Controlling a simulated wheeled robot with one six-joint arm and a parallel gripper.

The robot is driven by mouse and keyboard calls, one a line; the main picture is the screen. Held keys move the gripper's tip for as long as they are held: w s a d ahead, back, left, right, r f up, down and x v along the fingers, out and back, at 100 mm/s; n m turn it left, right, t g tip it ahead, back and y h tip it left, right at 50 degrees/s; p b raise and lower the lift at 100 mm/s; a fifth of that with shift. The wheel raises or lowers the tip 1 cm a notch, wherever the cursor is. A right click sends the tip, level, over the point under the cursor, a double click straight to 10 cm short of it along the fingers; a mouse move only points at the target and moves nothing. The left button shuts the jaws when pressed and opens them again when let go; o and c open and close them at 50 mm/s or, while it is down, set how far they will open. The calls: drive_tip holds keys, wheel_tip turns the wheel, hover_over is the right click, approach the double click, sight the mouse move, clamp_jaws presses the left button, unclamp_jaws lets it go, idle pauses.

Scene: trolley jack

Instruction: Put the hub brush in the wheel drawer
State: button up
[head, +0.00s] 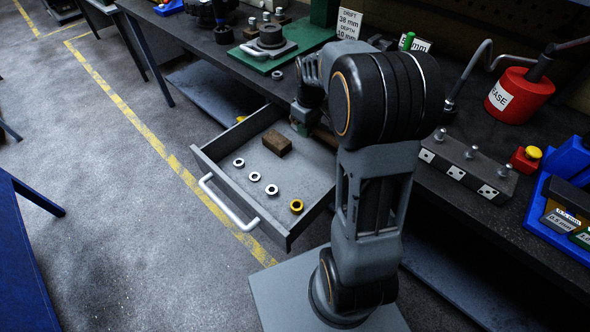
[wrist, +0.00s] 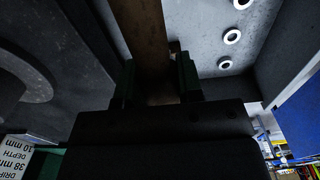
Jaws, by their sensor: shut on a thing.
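The hub brush, a brown wooden block (head: 277,143), shows in the head view inside the outline of the open wheel drawer (head: 225,167), toward its back. My gripper (head: 300,125) is at the brush's right end, partly hidden by my arm. In the wrist view my gripper (wrist: 156,85) is shut on the brown brush (wrist: 150,40), which runs away from between the green fingers. The drawer floor (wrist: 205,25) shows beside it. I cannot tell whether the brush touches the floor.
The dark bench top (head: 340,125) overhangs the drawer's back. A green plate (head: 265,51) and a red grease pot (head: 520,97) stand on the bench.

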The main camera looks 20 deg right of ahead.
sight(306, 168)
wheel_tip(306, 168, down, 17)
idle(0.6)
drive_tip(key=shift+f+b, duration=0.15)
drive_tip(key=shift+b, duration=0.2)
drive_tip(key=o, duration=1)
